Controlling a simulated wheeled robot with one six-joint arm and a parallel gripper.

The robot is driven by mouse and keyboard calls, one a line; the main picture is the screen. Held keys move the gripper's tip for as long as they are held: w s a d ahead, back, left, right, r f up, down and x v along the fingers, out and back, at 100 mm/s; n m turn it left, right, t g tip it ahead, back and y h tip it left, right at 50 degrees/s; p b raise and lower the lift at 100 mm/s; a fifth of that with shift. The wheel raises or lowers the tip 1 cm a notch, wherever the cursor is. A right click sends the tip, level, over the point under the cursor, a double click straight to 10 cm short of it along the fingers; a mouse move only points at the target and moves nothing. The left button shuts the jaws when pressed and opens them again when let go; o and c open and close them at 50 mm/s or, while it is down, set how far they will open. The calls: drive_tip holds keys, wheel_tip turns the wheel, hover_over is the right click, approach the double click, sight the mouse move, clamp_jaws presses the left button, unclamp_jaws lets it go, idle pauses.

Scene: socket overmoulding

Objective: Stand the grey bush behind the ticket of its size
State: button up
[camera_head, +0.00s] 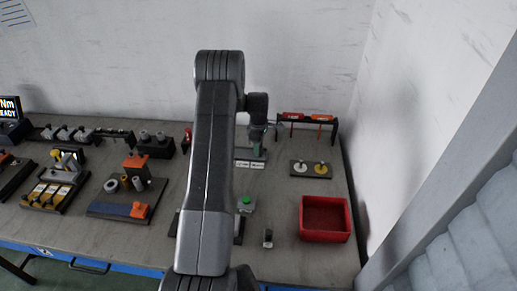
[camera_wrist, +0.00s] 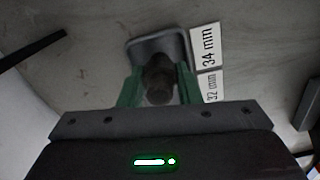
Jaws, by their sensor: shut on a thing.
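My gripper (camera_wrist: 158,88) has green fingers shut on the grey bush (camera_wrist: 158,80), a dark round part seen end-on in the wrist view. A grey rounded pad (camera_wrist: 146,46) shows just beyond the bush; I cannot tell whether they touch. A white ticket reading 34 mm (camera_wrist: 206,46) and another reading 32 mm (camera_wrist: 209,87) lie to the right of the fingers. In the head view my gripper (camera_head: 257,153) is low over the back of the bench, by the white tickets (camera_head: 249,164). The bush cannot be made out there.
A rack with red and orange handles (camera_head: 306,119) stands at the back right. A board with white and yellow discs (camera_head: 311,175), an open red bin (camera_head: 325,237) and a green button (camera_head: 245,200) are nearer. Several fixtures fill the left. My arm hides the bench's middle.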

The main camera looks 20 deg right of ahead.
drive_tip(key=shift+r, duration=0.1)
drive_tip(key=shift+f, duration=0.2)
drive_tip(key=o, duration=0.9)
drive_tip(key=shift+r, duration=0.1)
wheel_tip(320, 180, up, 12)
drive_tip(key=p, duration=0.2)
wheel_tip(320, 180, down, 12)
drive_tip(key=b, duration=0.2)
drive_tip(key=shift+f+b, duration=0.25)
drive_tip(key=shift+b, duration=0.1)
wheel_tip(320, 180, up, 5)
drive_tip(key=shift+r+p, duration=0.15)
drive_tip(key=shift+p, duration=0.9)
